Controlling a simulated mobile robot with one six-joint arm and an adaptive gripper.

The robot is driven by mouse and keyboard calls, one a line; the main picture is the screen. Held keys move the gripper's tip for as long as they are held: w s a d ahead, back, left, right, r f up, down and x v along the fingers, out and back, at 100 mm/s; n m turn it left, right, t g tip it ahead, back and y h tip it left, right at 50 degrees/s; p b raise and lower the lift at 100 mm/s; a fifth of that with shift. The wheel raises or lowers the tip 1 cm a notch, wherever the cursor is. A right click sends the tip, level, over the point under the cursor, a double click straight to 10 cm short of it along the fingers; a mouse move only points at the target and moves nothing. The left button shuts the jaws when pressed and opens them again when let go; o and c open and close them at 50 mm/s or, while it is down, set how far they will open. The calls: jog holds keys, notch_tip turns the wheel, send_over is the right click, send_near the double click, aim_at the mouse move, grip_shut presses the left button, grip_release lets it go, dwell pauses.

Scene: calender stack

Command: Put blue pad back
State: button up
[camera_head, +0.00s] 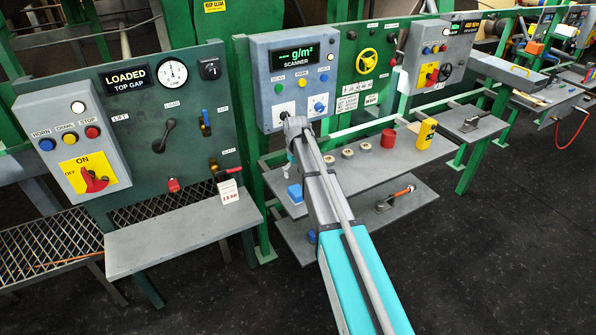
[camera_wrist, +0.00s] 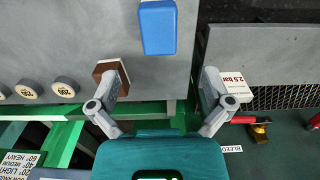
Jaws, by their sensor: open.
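The blue pad (camera_wrist: 158,27) lies on the left end of the grey shelf (camera_head: 338,177), and in the head view it shows as a small blue block (camera_head: 294,193) left of my arm. In the wrist view it is near the top, ahead of my gripper and roughly between the lines of the two fingers. My gripper (camera_wrist: 163,80) is open, with nothing between its fingers, and is apart from the pad. A brown block (camera_wrist: 105,66) shows at the left fingertip, partly hidden by it; I cannot tell whether they touch. In the head view my arm hides part of the shelf.
Round weights (camera_head: 348,153), a red cylinder (camera_head: 388,139) and a yellow device (camera_head: 426,133) stand along the shelf. The scanner panel (camera_head: 296,77) rises behind. A white tag (camera_wrist: 237,86) is beside the right finger. A lower shelf (camera_head: 410,198) holds a tool with an orange handle (camera_head: 402,192).

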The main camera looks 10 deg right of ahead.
jog(key=s+m, duration=0.3)
jog(key=s, duration=2.5)
jog(key=shift+s+d+m, duration=0.3)
jog(key=shift+s+d, duration=0.1)
jog(key=shift+d, duration=0.05)
jog(key=c, duration=0.6)
jog(key=shift+a, duration=0.1)
